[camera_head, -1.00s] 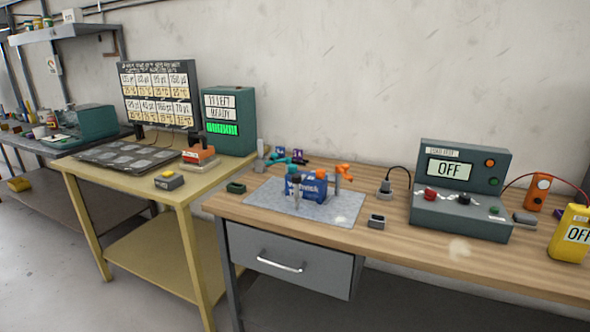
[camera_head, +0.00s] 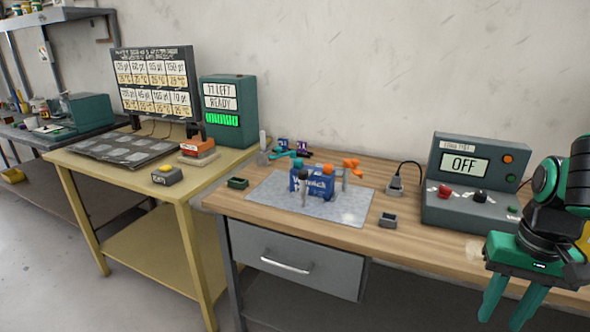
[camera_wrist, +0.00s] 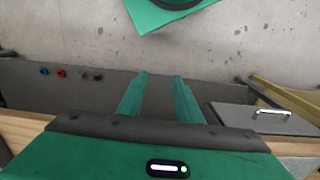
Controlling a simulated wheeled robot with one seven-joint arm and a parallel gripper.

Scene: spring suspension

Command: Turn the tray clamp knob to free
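My gripper (camera_head: 510,303) is at the lower right in the head view, in front of the wooden bench's edge. It is open and empty; its two green fingers also show apart in the wrist view (camera_wrist: 161,78). I cannot tell for sure which part is the tray clamp knob. A blue battery-like block (camera_head: 313,185) stands on a grey plate (camera_head: 265,195) at the bench's middle. An orange handle (camera_head: 352,166) stands just behind it to the right, and a teal one (camera_head: 284,153) behind to the left. My gripper is well to the right of these, touching nothing.
A grey tester reading OFF (camera_head: 465,165) with red and black knobs stands on the bench (camera_head: 400,245). The yellow table (camera_head: 130,180) stands left. A drawer handle (camera_wrist: 272,112) shows in the wrist view.

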